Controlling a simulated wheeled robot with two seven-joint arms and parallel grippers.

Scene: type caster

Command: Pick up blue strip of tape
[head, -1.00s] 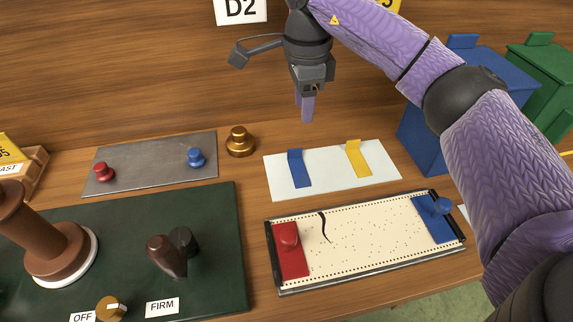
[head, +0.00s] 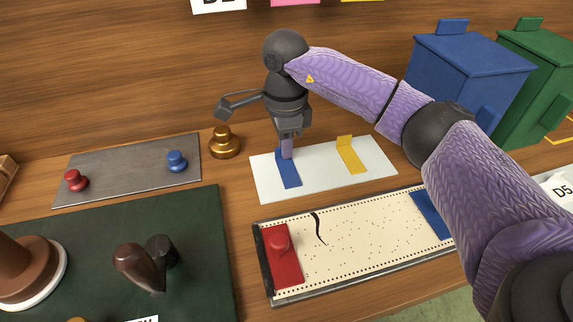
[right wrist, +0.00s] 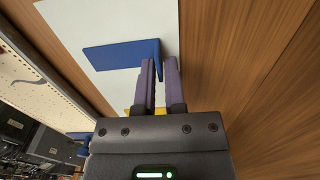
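The blue strip of tape (head: 288,172) lies on a white sheet (head: 325,179), its far end bent up as a tab. In the right wrist view, the blue strip (right wrist: 118,55) lies ahead of the fingers. My right gripper (head: 287,146) is over the strip's far end, pointing down. In the wrist view, my right gripper's fingers (right wrist: 160,72) are slightly apart, with the raised tab at the gap between their tips. No firm hold shows. A yellow strip (head: 351,157) lies to the right on the same sheet. My left gripper is not in view.
A cream perforated board (head: 355,228) with red and blue end blocks lies in front. A brass knob (head: 224,145) stands left of the sheet, near a grey plate (head: 125,174). Blue (head: 465,75) and green (head: 540,85) bins stand at the back right.

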